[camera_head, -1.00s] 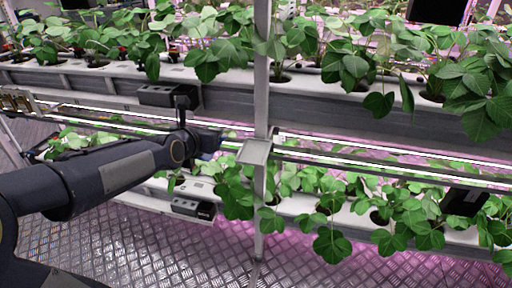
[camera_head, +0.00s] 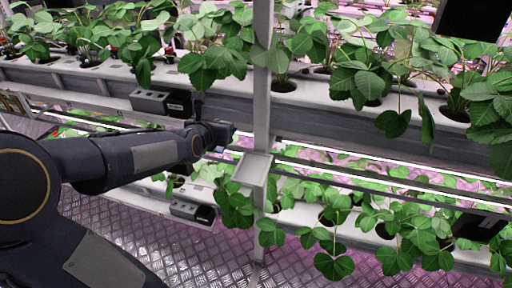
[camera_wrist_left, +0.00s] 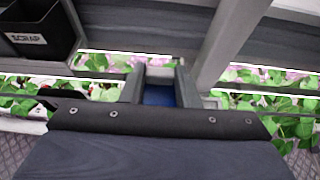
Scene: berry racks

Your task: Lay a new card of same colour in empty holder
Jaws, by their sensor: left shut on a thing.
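My left gripper (camera_head: 230,132) comes in from the left in the head view, just left of the upright post and a little above the holder. It is shut on a blue card (camera_wrist_left: 160,95), which shows between the two fingers in the left wrist view; only a small blue bit shows in the head view. The card holder (camera_head: 252,168) is a pale grey square tray fixed to the post, and its face looks bare. The gripper and card are apart from it. My right gripper is in neither view.
The post (camera_head: 262,90) stands close to my left gripper. A dark box (camera_head: 160,102) hangs on the upper rack; a box marked SCRAP (camera_wrist_left: 40,30) shows in the wrist view. Another box (camera_head: 192,210) hangs on the lower rack. Leafy plants (camera_head: 330,265) overhang both racks.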

